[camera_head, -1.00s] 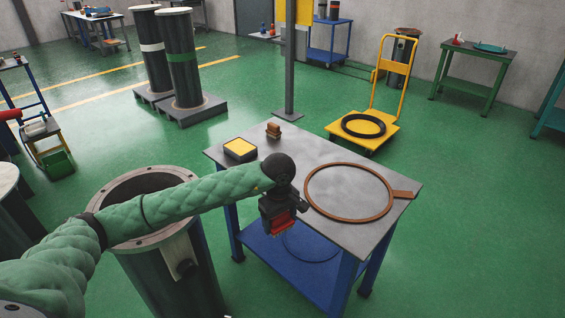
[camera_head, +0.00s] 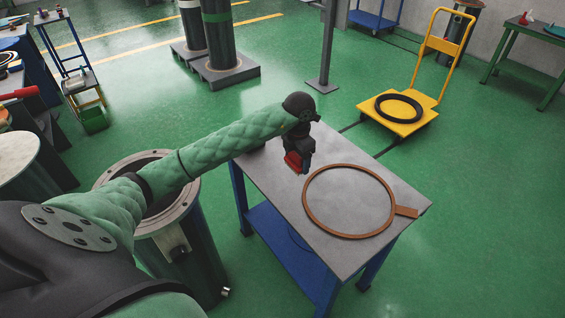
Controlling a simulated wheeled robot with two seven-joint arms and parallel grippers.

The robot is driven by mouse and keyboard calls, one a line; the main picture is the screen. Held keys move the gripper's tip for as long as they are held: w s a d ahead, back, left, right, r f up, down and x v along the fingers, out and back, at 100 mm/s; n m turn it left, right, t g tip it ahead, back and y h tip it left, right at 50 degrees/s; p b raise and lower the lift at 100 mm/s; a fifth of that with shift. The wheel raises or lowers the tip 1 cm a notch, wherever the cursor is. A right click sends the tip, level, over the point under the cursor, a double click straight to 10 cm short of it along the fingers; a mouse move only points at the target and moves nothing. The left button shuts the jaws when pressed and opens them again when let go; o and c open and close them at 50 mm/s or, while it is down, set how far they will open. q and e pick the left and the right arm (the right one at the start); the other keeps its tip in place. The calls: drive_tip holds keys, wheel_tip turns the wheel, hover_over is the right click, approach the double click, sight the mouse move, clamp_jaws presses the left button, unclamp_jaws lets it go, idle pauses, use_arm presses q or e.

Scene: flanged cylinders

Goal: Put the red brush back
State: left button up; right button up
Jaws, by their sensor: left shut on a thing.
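My left gripper (camera_head: 298,156) is shut on the red brush (camera_head: 292,163), of which only a small red part shows below the dark jaws. The gripper is over the grey top of the blue-legged table (camera_head: 273,182), to the left of the brown ring. I cannot tell whether the brush touches the tabletop. My green sleeved arm comes in from the left and covers the table's back left corner. My right gripper is not in view.
A brown flat ring with a tab (camera_head: 311,215) lies on the table's right part. An open flanged cylinder (camera_head: 192,250) stands left of the table, under my arm. A yellow trolley (camera_head: 424,119) with a black ring (camera_head: 381,104) stands behind. Green floor is free to the right.

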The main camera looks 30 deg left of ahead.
use_arm(q)
drive_tip(key=shift+w+a+r, duration=0.1)
drive_tip(key=shift+w+a, duration=0.05)
drive_tip(key=shift+a, duration=0.05)
drive_tip(key=p, duration=0.6)
hover_over(274, 170)
wheel_tip(274, 170, down, 7)
drive_tip(key=shift+w+r, duration=0.1)
wheel_tip(274, 170, down, 3)
drive_tip(key=shift+f+p, duration=0.1)
drive_tip(key=shift+p, duration=0.75)
drive_tip(key=shift+f, duration=0.45)
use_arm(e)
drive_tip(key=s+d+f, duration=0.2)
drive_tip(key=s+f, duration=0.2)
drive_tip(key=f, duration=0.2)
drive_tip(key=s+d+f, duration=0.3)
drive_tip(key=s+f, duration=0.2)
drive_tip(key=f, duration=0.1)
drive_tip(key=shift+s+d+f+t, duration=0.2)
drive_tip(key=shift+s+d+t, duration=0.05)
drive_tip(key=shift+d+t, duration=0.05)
use_arm(q)
drive_tip(key=shift+f, duration=0.1)
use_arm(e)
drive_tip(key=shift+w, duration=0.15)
